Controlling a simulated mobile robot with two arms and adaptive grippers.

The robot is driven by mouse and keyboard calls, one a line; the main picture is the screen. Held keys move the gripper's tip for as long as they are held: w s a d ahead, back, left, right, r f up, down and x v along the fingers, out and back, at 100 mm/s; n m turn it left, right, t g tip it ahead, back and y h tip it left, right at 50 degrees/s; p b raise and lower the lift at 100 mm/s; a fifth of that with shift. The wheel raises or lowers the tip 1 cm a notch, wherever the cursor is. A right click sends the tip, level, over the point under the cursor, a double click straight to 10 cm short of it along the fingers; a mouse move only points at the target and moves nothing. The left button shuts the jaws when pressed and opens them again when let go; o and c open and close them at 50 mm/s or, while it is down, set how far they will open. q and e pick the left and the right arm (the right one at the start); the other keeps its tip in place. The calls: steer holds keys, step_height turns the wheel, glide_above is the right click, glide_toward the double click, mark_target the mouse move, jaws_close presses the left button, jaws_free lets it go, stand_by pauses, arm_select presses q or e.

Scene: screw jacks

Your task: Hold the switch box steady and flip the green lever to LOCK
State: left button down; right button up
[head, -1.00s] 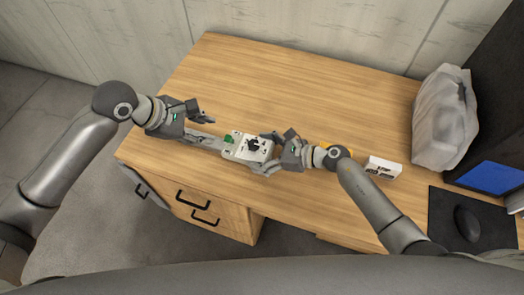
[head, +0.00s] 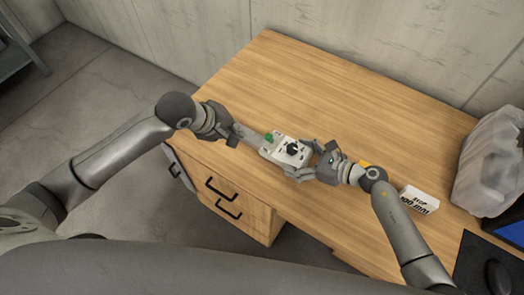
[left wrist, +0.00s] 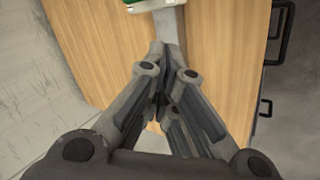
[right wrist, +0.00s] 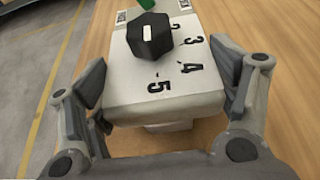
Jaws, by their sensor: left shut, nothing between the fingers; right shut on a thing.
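The white switch box (head: 289,155) lies on the wooden table, with a black knob (head: 292,149) on top. In the right wrist view the knob (right wrist: 150,37) has printed numbers around it. The green lever (head: 268,138) is at the box's left end; only part of it (right wrist: 148,4) shows in the right wrist view. My right gripper (head: 307,160) is shut on the box, one finger on each side. My left gripper (head: 236,135) is shut and empty, left of the lever and apart from it. In the left wrist view its fingers (left wrist: 162,55) are together below the box's edge.
A grey strip (head: 249,134) extends left from the box. A white block with black print (head: 418,200) and a yellow item (head: 364,163) lie to the right. The back of the table is clear.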

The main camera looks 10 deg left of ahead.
arm_select(q)
steer(key=s+a+f+m+t+y, duration=0.2)
steer(key=a+f+m+t, duration=0.25)
steer(key=m, duration=1.35)
steer(key=s+d+m+t+h, duration=0.1)
steer(key=s+d+m, duration=0.2)
steer(key=m, duration=1.2)
steer(key=s+d+m+t+h, duration=0.1)
steer(key=s+d+m+h, duration=0.1)
steer(key=s+m, duration=0.7)
steer(key=d+m, duration=0.1)
steer(key=m, duration=0.6)
steer(key=shift+d+t, duration=0.35)
